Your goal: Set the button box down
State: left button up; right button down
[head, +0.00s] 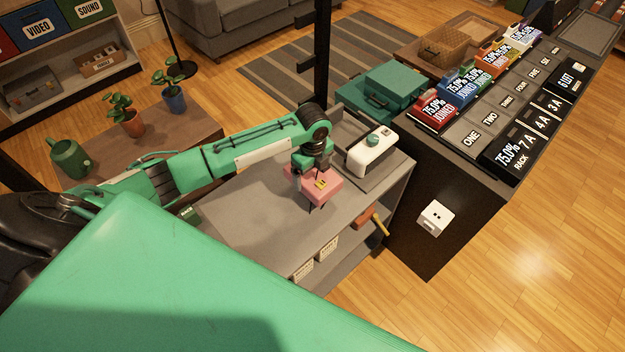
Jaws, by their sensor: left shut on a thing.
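A small pink box with a yellow piece on it, which fits the button box (330,190), is at the right part of the grey bench top (245,215). My left gripper (316,172) reaches in from the left, points down and is shut on this box. The gripper partly covers the box. Short dark parts show below the box; I cannot tell whether it touches the bench. My right gripper is out of view.
A white device with a green knob (368,155) stands just right of the box. A dark post (321,60) rises behind. Potted plants (131,122) and a green watering can (70,158) stand at left. A labelled rack (480,150) is at right. Bare bench lies left of the box.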

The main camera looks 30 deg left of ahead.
aim_at(313, 180)
pick_arm(q)
jog(key=shift+f, duration=2.2)
jog(key=shift+f, duration=0.1)
jog(key=o, duration=1.4)
jog(key=shift+f, duration=0.1)
jog(key=shift+o, duration=0.2)
jog(key=shift+r, duration=0.2)
notch_tip(313, 180, up, 12)
jog(key=shift+b, duration=0.35)
